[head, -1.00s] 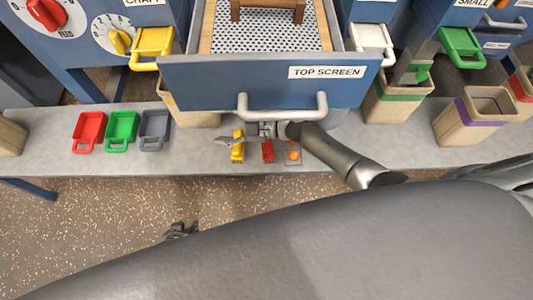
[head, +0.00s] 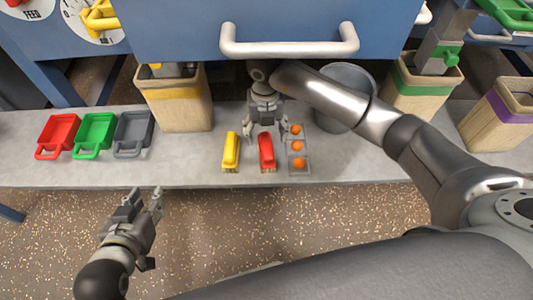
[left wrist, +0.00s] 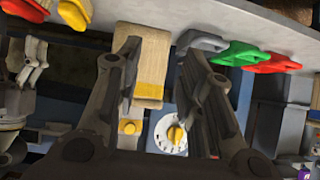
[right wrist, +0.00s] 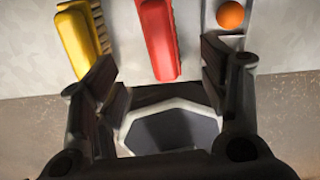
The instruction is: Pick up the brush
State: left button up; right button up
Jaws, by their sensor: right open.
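Two brushes lie side by side on the grey bench, one yellow (head: 231,152) and one red (head: 266,150), bristles at their lower sides. My right gripper (head: 265,130) is open and empty, just behind the red brush's far end. In the right wrist view, the red brush (right wrist: 157,38) lies between the open fingers' directions, and the yellow brush (right wrist: 80,35) lies by the left finger. I cannot tell contact. My left gripper (head: 147,200) is open and empty in front of the bench; its spread fingers (left wrist: 163,55) also show in the left wrist view.
A small tray with orange balls (head: 298,145) stands right of the red brush. A grey bucket (head: 347,90) is behind it. Red, green and grey scoops (head: 133,130) lie at left. Wooden bins (head: 180,105) flank the area. A blue drawer with a handle (head: 290,48) overhangs behind.

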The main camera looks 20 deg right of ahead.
aim_at(266, 144)
notch_tip(266, 144, down, 3)
jog(key=shift+f+b, duration=0.15)
jog(key=shift+b, duration=0.2)
jog(key=shift+f, duration=0.5)
notch_tip(266, 144, down, 4)
jog(key=shift+w+d+f+b, duration=0.15)
jog(key=shift+f+b, duration=0.1)
jog(key=shift+b, duration=0.8)
jog(key=shift+f, duration=0.15)
pick_arm(q)
jog(key=w+d+r+t+h, duration=0.1)
jog(key=w+r+t, duration=0.1)
jog(key=r+t, duration=0.2)
jog(key=w+d+r+t+h, duration=0.1)
jog(key=r+t, duration=0.3)
jog(key=r, duration=0.4)
jog(key=shift+w+d+r+h, duration=0.4)
jog(key=shift+w+d, duration=0.15)
jog(key=shift+w, duration=0.35)
pick_arm(e)
jog(key=c, duration=1.2)
